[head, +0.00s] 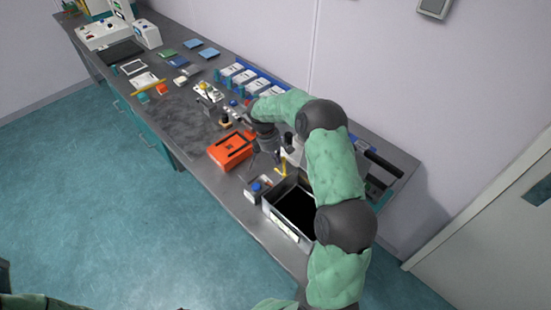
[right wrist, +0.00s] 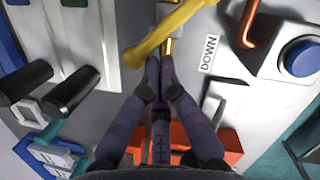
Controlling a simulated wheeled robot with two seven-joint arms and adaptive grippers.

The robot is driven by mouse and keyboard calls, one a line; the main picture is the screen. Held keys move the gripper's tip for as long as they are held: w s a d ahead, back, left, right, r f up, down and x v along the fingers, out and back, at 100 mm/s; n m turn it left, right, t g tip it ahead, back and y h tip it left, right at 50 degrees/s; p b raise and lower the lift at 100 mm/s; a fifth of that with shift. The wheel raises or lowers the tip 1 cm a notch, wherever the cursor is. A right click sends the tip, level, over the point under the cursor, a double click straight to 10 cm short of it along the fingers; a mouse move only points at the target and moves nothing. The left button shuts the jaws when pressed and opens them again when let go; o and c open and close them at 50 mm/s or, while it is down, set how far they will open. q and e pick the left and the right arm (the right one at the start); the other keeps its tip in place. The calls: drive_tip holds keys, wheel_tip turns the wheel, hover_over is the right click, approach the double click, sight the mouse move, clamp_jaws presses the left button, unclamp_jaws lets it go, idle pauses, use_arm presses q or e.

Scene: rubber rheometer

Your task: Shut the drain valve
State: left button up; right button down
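The drain valve shows as a yellow lever (right wrist: 165,38) lying slantwise across the top of the right wrist view, with a small brass part (right wrist: 168,47) beside it. In the head view the yellow lever (head: 281,165) is just right of my right gripper, above the dark open box. My right gripper (right wrist: 160,62) points at the lever, its fingertips close together just below it and near the brass part. I see nothing clearly held between them. In the head view the right gripper (head: 265,150) reaches down beside the lever. My left gripper is out of view.
A "DOWN" label (right wrist: 209,54) and a blue button (right wrist: 301,57) lie right of the lever. An orange case (head: 230,151) is left of the gripper. An open dark box (head: 283,228) stands below. Black cylinders (right wrist: 72,90) are at the left. Several trays line the bench's back.

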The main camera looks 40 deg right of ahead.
drive_tip(key=shift+d+m+y+p, duration=0.2)
drive_tip(key=shift+d+m+p, duration=0.2)
drive_tip(key=shift+m, duration=0.65)
drive_tip(key=shift+d+m+y+p, duration=0.25)
drive_tip(key=shift+d+m, duration=0.15)
drive_tip(key=shift+m, duration=0.65)
drive_tip(key=shift+s+d+m+g+y+p, duration=0.1)
drive_tip(key=shift+d+m+g+y+p, duration=0.1)
drive_tip(key=shift+m, duration=0.35)
drive_tip(key=shift+s+d+m+g+y+p, duration=0.1)
drive_tip(key=shift+d+m, duration=0.05)
drive_tip(key=shift+m, duration=0.4)
drive_tip(key=shift+s+d, duration=0.1)
drive_tip(key=shift+s+a, duration=0.45)
drive_tip(key=shift+a, duration=0.25)
